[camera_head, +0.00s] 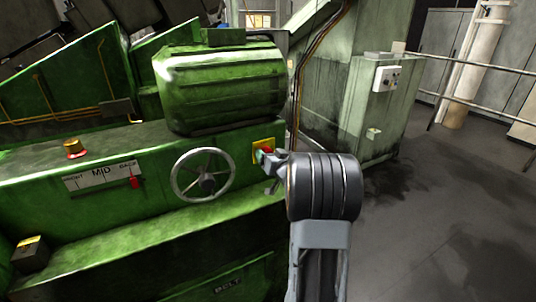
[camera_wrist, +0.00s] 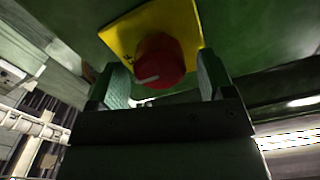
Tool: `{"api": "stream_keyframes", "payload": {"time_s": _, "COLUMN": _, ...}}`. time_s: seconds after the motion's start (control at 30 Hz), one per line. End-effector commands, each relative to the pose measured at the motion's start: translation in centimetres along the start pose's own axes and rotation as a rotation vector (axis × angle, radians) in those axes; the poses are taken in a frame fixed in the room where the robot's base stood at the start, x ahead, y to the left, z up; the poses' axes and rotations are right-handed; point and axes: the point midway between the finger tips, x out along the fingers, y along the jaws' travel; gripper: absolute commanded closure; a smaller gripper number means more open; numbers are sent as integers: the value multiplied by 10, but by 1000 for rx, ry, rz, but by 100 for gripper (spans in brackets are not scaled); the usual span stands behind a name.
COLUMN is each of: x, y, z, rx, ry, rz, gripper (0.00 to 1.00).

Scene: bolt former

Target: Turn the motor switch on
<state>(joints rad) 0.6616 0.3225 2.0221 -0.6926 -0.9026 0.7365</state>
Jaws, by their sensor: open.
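The motor switch is a red knob (camera_wrist: 158,62) with a white mark on a yellow plate (camera_wrist: 128,28), fixed to the green machine. In the head view the yellow plate (camera_head: 263,143) sits right of the handwheel, and the red knob (camera_head: 266,151) shows partly behind my gripper (camera_head: 266,157). In the wrist view my gripper (camera_wrist: 165,88) is open. One finger is on each side of the knob, with gaps visible. Whether the fingertips reach past the knob's face is hard to tell. The white mark lies near level, pointing left.
A spoked handwheel (camera_head: 203,175) stands out left of the switch. A green motor housing (camera_head: 220,85) sits above it. A grey-green cabinet (camera_head: 370,105) stands behind right. Floor on the right is clear.

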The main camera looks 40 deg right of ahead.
Motion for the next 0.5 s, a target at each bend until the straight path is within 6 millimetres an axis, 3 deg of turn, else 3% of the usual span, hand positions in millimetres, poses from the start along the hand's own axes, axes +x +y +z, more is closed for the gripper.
{"api": "stream_keyframes", "payload": {"time_s": 0.4, "x": 7, "y": 0, "z": 0, "rx": 0, "ry": 1, "rz": -1, "gripper": 25}}
{"api": "stream_keyframes", "payload": {"time_s": 0.5, "x": 7, "y": 0, "z": 0, "rx": 0, "ry": 1, "rz": -1, "gripper": 33}}
